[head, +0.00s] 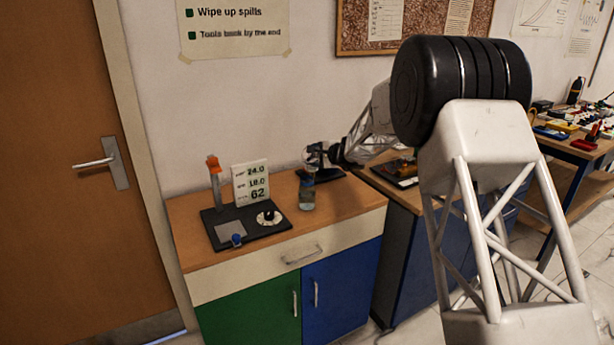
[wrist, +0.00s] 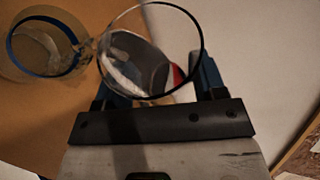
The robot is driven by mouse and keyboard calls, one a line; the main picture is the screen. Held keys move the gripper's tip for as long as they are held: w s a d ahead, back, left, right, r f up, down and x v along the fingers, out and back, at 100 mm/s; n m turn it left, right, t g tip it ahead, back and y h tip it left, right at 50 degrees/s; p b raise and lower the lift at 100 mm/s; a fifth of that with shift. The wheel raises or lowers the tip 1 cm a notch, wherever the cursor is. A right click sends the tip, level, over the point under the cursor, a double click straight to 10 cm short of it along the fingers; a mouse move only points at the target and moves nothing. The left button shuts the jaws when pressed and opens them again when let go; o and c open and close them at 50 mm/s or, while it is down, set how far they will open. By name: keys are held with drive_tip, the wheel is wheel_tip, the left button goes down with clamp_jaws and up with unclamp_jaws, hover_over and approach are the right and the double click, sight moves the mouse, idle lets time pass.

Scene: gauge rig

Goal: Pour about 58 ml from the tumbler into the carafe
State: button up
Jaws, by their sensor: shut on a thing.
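My gripper (wrist: 155,90) is shut on the clear glass tumbler (wrist: 150,52); its dark round rim faces the wrist camera. Grey, white and red shapes show in or through the glass; I cannot tell how much liquid it holds. The carafe (wrist: 45,48), a clear vessel with a blue ring, is left of the tumbler in the wrist view, its rim close to the tumbler's rim. In the head view the carafe (head: 307,193) stands on the wooden cabinet top, with my gripper (head: 316,156) just above it. The tumbler is small and unclear there, and I see no stream.
A dark tablet-like thing (head: 397,172) lies to the right. The cabinet top's front edge (head: 330,222) is clear.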

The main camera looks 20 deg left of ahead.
drive_tip(key=shift+s+r+n+t, duration=0.3)
drive_tip(key=shift+r+n+t, duration=0.2)
drive_tip(key=shift+n, duration=0.2)
idle(0.8)
drive_tip(key=shift+w+f+n+t, duration=0.2)
drive_tip(key=shift+f+n+t, duration=0.2)
drive_tip(key=shift+n, duration=0.1)
idle(0.5)
drive_tip(key=shift+r, duration=0.1)
drive_tip(key=shift+w+r+m+g, duration=0.2)
drive_tip(key=shift+m+g, duration=0.1)
drive_tip(key=shift+m, duration=0.1)
drive_tip(key=shift+w+d+f+m+g, duration=0.15)
drive_tip(key=shift+w+f+m+g, duration=0.1)
drive_tip(key=shift+w+m+g, duration=0.25)
idle(0.5)
drive_tip(key=shift+f+m+g, duration=0.3)
drive_tip(key=shift+m, duration=0.2)
drive_tip(key=shift+f, duration=0.2)
drive_tip(key=shift+r+m+g, duration=0.1)
drive_tip(key=shift+m+g, duration=0.2)
drive_tip(key=shift+m, duration=0.1)
